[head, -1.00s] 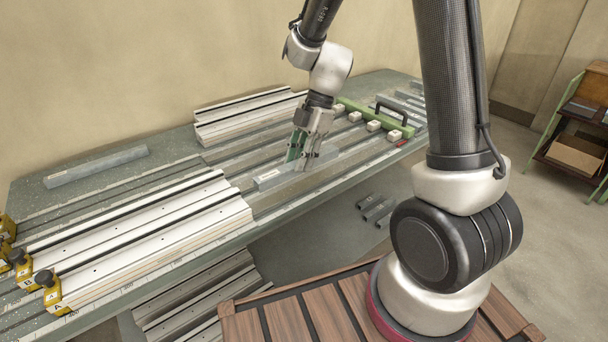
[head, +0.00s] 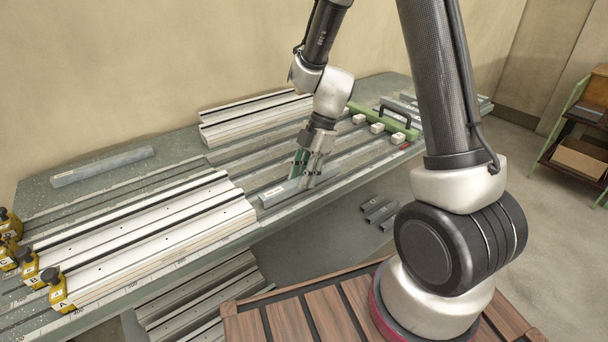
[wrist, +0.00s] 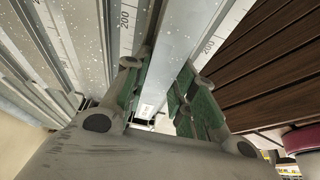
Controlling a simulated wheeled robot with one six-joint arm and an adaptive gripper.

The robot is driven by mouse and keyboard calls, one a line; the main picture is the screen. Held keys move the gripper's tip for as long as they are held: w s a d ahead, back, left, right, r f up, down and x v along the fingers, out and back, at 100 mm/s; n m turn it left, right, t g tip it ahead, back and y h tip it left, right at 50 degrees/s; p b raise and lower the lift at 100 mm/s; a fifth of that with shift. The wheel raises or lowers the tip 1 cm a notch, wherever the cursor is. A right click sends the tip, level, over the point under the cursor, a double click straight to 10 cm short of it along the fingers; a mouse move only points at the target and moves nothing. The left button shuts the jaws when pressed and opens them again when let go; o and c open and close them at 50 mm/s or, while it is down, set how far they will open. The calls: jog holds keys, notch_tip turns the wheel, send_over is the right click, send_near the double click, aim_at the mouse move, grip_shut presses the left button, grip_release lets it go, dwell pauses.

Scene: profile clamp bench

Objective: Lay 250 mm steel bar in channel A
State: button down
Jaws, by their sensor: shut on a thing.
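My gripper (head: 313,176) is shut on a grey steel bar (head: 284,190), with green-padded fingers on either side of it. The bar lies lengthwise along the front row of the bench, just right of the white profile (head: 185,240) by the clamp marked A (head: 57,289). In the wrist view the bar (wrist: 187,30) runs between the fingers (wrist: 158,105), with scale strips reading 200 on both sides. Channel A (head: 365,155) is the front groove. I cannot tell whether the bar touches its floor. The fingers hide part of the bar.
Another grey bar (head: 102,166) lies at the back left of the bench (head: 35,190). White profiles (head: 255,117) stand behind. A green bar with a black handle (head: 385,118) and small white blocks (head: 377,128) are to the right. Short dark pieces (head: 379,212) lie below the front edge.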

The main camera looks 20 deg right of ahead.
jog(key=c, duration=1.2)
grip_release()
jog(key=shift+s+f, duration=0.25)
jog(key=shift+f, duration=0.25)
jog(key=shift+o, duration=0.2)
jog(key=shift+w+f, duration=0.1)
jog(key=shift+w, duration=0.05)
jog(key=shift+r, duration=0.2)
